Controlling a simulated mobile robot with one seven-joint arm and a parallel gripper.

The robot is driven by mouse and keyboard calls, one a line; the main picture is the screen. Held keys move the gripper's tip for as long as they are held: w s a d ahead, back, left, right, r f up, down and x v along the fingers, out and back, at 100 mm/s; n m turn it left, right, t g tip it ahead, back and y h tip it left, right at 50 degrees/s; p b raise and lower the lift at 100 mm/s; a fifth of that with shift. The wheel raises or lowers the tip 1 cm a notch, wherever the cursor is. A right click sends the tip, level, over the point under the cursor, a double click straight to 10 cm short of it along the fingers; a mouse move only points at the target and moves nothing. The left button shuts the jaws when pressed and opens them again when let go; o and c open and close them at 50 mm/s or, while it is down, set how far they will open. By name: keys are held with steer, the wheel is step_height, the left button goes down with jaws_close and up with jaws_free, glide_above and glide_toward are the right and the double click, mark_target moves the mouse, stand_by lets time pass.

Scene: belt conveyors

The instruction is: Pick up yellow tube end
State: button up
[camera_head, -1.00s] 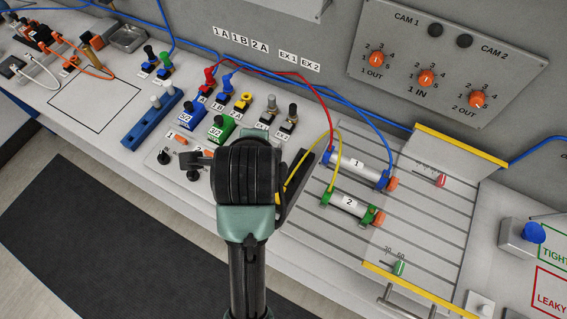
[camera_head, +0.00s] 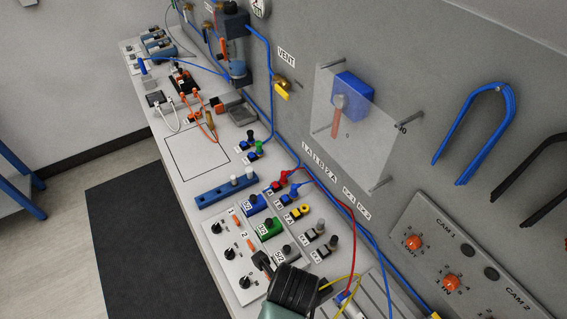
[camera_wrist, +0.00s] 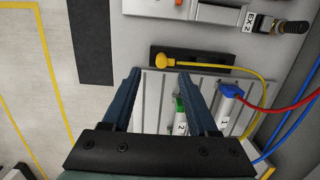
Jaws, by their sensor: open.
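The yellow tube end (camera_wrist: 166,61) is a round yellow knob on a thin yellow tube. In the wrist view it lies over a black strip (camera_wrist: 210,59), and its tube curves away to the right. My gripper (camera_wrist: 158,73) is open and empty. The tube end appears just beyond the fingertips, between their lines; the exact distance is unclear. In the head view my wrist (camera_head: 290,290) is at the bottom edge. Part of the yellow tube (camera_head: 341,283) shows to its right; its end is not clearly visible there.
In the wrist view, cylinder 2 (camera_wrist: 181,117) and cylinder 1 (camera_wrist: 225,106), with a blue fitting, lie on a slotted plate. Red (camera_wrist: 281,108) and blue tubes run at the right. In the head view, several valves stand on the bench, including a green one (camera_head: 267,230).

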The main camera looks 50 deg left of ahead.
steer(key=shift+w+f, duration=0.25)
steer(key=shift+f, duration=0.6)
steer(key=shift+s+a+f+p, duration=0.15)
steer(key=shift+f+p, duration=0.15)
steer(key=shift+f, duration=0.2)
steer(key=shift+a+f+p, duration=0.15)
steer(key=shift+f+p, duration=0.05)
steer(key=shift+f, duration=0.9)
steer(key=shift+a+f+p, duration=0.1)
steer(key=shift+f+p, duration=0.05)
steer(key=shift+f, duration=0.9)
jaws_close()
